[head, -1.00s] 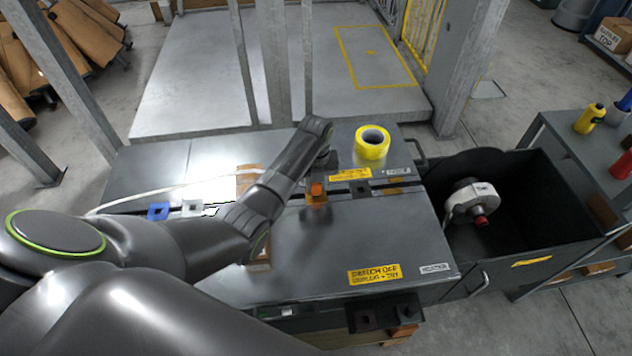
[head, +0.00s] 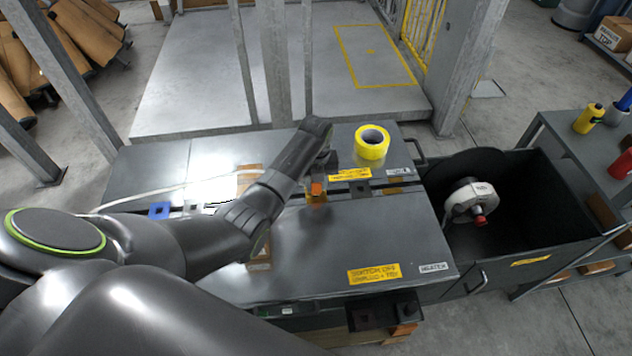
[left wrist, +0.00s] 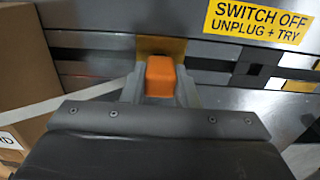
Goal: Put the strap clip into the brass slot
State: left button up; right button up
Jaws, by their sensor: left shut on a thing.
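The orange strap clip (head: 317,188) is at the groove across the dark grey bench top. My left gripper (left wrist: 160,88) is shut on the clip (left wrist: 160,76), with one grey finger on each side of it. The brass slot (left wrist: 161,46) shows as a brass-coloured patch right behind the clip in the left wrist view. In the head view, brass colour (head: 316,199) shows just under the clip. The clip and fingers cover most of the slot, so I cannot tell how deep the clip sits. My right gripper is not in view.
A blue slot piece (head: 158,211) and a white one lie left along the groove, a black one (head: 361,189) to the right. A pale strap (head: 170,191) crosses the bench. A yellow tape roll (head: 372,142) stands behind. A cardboard box (left wrist: 28,75) is close left of the gripper.

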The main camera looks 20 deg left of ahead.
pick_arm(q)
jog(key=shift+p, duration=0.35)
jog(key=shift+f+b, duration=0.3)
jog(key=shift+f, duration=0.1)
dwell(0.6)
jog(key=o, duration=1)
jog(key=shift+r, duration=0.15)
notch_tip(320, 180, up, 17)
jog(key=p, duration=0.3)
jog(key=shift+r, duration=0.1)
